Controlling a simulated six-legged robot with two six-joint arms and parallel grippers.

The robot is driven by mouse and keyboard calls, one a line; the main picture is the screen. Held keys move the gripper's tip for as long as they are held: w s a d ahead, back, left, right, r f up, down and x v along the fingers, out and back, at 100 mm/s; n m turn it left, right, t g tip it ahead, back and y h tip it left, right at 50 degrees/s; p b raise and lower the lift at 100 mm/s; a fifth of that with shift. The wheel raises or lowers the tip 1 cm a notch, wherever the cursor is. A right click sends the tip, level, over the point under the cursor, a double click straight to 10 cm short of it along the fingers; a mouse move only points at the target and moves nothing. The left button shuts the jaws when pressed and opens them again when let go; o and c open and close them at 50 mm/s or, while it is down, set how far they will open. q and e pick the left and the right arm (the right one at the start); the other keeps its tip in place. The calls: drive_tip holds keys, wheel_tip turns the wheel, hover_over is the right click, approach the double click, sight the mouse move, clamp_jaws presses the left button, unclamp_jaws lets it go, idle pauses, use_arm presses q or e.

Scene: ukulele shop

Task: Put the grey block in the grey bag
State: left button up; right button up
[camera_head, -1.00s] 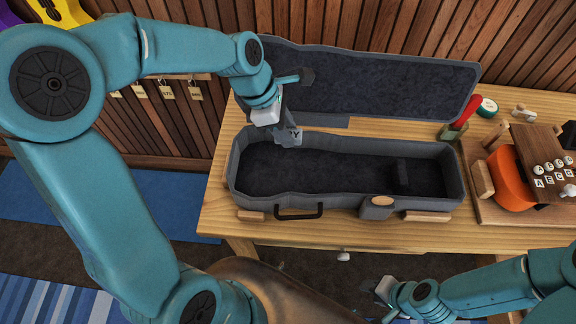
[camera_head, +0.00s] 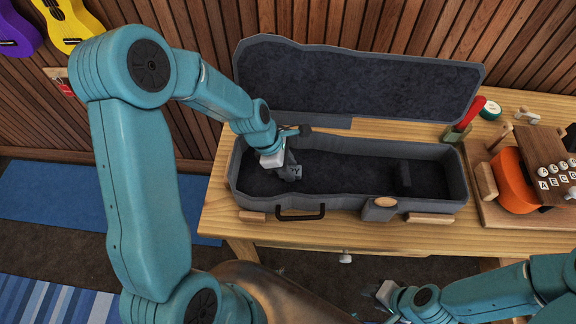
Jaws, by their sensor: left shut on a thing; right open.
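The grey bag looks like an open grey ukulele case (camera_head: 346,206) with a dark lining, on the wooden table. Its lid stands open at the back. My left gripper (camera_head: 287,166) is over the left part of the case and is shut on the small grey block (camera_head: 295,173). The block has a dark mark like a Y on its face. It shows against the case's lining; whether it touches the floor of the case I cannot tell. My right gripper (camera_head: 384,292) is open and empty, low in front of the table.
To the right are a red-handled tool (camera_head: 470,114), a green-rimmed round tin (camera_head: 490,110) and an orange ukulele body (camera_head: 515,184) on a board. Wooden pieces lie along the case's front.

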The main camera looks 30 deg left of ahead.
use_arm(q)
drive_tip(key=shift+f, duration=0.1)
drive_tip(key=o, duration=1)
drive_tip(key=shift+f, duration=0.1)
drive_tip(key=shift+r, duration=0.2)
drive_tip(key=v, duration=1.2)
drive_tip(key=shift+w, duration=0.1)
